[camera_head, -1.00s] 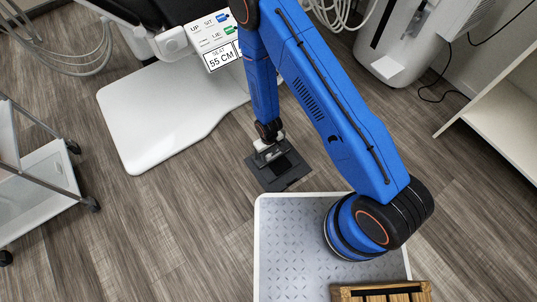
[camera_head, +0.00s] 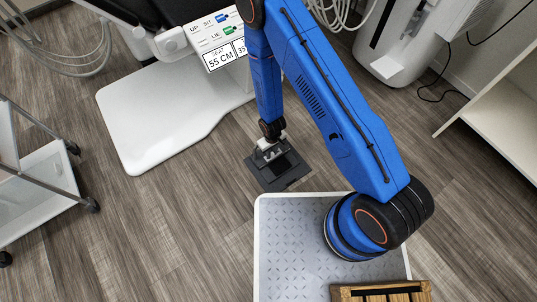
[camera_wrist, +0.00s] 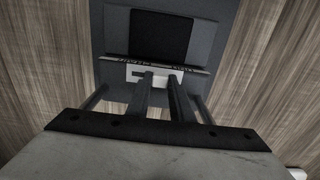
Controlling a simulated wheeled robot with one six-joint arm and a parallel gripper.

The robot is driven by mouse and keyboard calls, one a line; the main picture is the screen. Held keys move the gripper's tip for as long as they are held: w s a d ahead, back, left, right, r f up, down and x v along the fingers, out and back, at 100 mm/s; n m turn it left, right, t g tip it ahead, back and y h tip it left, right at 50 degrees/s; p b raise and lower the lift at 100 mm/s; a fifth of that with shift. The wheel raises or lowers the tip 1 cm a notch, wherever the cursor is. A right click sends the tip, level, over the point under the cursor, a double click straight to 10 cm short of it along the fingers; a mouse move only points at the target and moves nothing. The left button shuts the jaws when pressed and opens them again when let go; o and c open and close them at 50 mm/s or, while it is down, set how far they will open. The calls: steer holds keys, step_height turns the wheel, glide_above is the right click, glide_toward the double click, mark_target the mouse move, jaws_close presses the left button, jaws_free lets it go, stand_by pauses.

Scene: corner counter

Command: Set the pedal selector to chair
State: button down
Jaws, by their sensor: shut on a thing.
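The foot pedal (camera_head: 291,181) is a dark grey unit flat on the wood floor, just beyond my metal platform. In the wrist view the pedal (camera_wrist: 204,41) has a black square pad, with a lettered strip and a light selector slot (camera_wrist: 137,74) at its near edge. The letters are too small and dark to read surely. My gripper (camera_wrist: 160,76) reaches down to this slot, its fingers shut on the selector knob, which the fingers mostly hide. In the head view my gripper (camera_head: 271,153) is over the pedal's far left part.
The dental chair's white base plate (camera_head: 150,115) lies to the left, under a label panel (camera_head: 219,57). A wheeled cart (camera_head: 40,185) stands at far left, a white cabinet unit (camera_head: 400,45) at upper right. Floor around the pedal is clear.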

mark_target(279, 151)
steer(key=shift+w+d, duration=0.65)
steer(key=shift+d, duration=0.25)
steer(key=shift+w+d, duration=0.6)
steer(key=shift+d, duration=0.3)
steer(key=c, duration=1.6)
jaws_free()
steer(key=shift+o, duration=0.2)
step_height(279, 151, up, 17)
steer(key=shift+r, duration=0.2)
